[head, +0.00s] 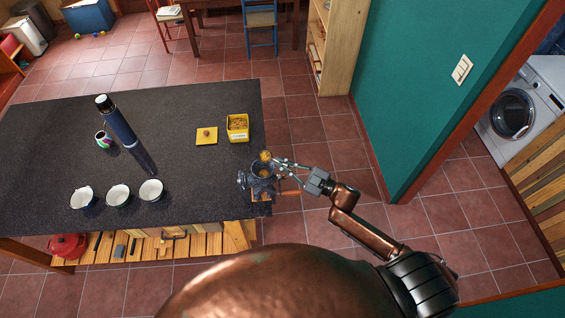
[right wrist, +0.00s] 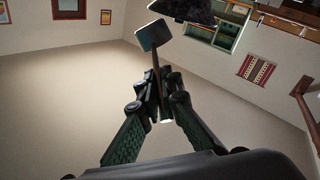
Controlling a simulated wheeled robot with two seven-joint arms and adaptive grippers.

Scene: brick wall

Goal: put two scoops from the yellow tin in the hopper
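The open yellow tin (head: 238,128) stands at the right end of the dark worktop, with brown contents showing inside. The mill's hopper (head: 262,170) is a dark round bowl at the front right corner of the worktop. My right gripper (head: 280,163) is beside it, just to the right. In the right wrist view the gripper (right wrist: 160,100) is shut on the handle of a scoop (right wrist: 155,36). In the head view the scoop's brownish end (head: 265,156) is over the hopper's far rim; I cannot tell how full it is. My left gripper is out of view.
A yellow lid (head: 207,136) with a knob lies left of the tin. A tall dark flask (head: 117,120), a small patterned pot (head: 103,140) and three white-lined cups (head: 118,195) stand farther left. A wooden shelf below holds a red pot (head: 67,246).

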